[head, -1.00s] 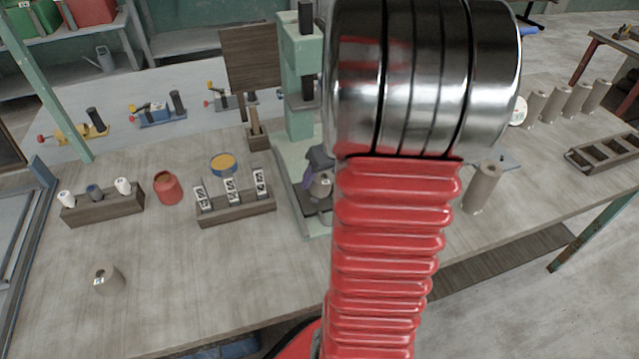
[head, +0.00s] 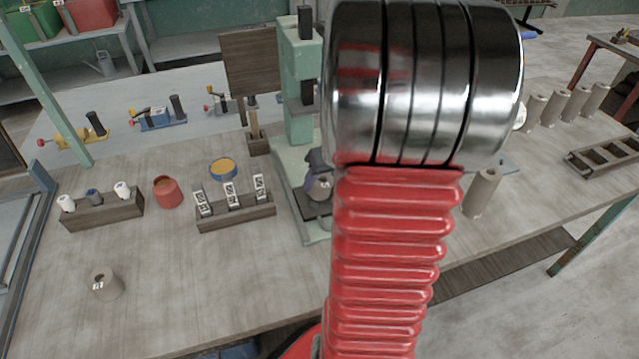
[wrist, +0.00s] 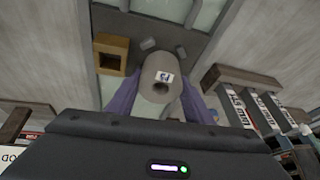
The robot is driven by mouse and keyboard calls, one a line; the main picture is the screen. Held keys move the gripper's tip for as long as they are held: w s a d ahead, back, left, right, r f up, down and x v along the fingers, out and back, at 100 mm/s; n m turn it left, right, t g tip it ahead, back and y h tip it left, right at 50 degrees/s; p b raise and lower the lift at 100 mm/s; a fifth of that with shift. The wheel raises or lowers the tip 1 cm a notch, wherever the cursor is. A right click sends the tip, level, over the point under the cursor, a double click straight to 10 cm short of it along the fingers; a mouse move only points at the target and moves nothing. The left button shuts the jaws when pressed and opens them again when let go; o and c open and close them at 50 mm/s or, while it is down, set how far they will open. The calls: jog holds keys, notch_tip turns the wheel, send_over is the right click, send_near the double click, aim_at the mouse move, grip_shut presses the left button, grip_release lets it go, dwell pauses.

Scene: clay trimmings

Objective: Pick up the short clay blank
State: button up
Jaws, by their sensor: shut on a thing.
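My gripper (wrist: 160,100) is shut on a grey clay blank (wrist: 163,72), with purple fingers on both sides of it. The blank has a hole in its end and a small white label with dark marks. In the head view the held blank (head: 321,188) shows at the base of the green press, partly hidden by my arm. I cannot tell whether it touches the base. Another short grey blank (head: 107,284) stands on the table at the front left. A taller blank (head: 482,194) stands right of my arm.
The green press (head: 299,85) rises just behind the held blank. A wooden rack (head: 236,217) with labelled pieces, a red pot (head: 167,192) and another rack (head: 104,208) stand to the left. Several tall blanks (head: 552,106) stand at the far right. The front left table is mostly clear.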

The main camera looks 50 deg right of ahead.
aim_at(321, 182)
notch_tip(321, 182, up, 10)
jog(key=shift+f, duration=0.25)
dwell(0.7)
